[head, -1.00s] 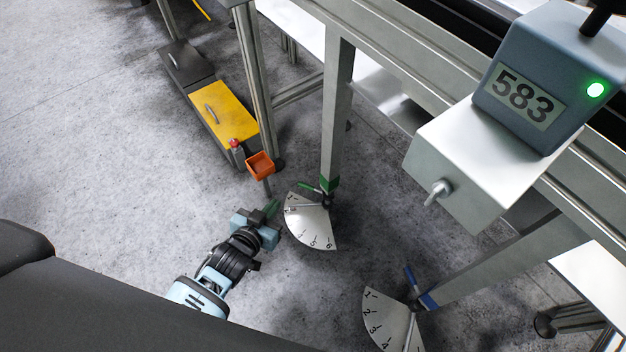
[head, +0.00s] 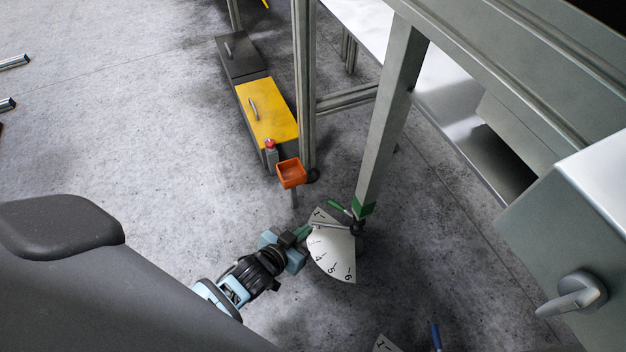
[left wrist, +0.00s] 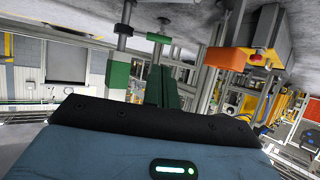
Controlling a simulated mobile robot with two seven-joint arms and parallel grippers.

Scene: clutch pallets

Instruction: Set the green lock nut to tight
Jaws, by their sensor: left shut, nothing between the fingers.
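A green-handled lever (head: 340,207), which looks like the green lock nut's handle, sits beside the foot of a grey leg with a green band (head: 363,209). Below it is a white fan-shaped dial plate (head: 333,262) with numbers and a grey pointer rod (head: 331,225) near its low-number edge. My left gripper (head: 304,231) is shut and empty at the plate's left edge; I cannot tell whether it touches. My right gripper is out of view.
An orange cup (head: 291,173) on a post stands behind the dial, beside a yellow-lidded box (head: 267,110). A blue lever (head: 436,337) is at the bottom edge. A grey box with a knob (head: 577,294) is at right.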

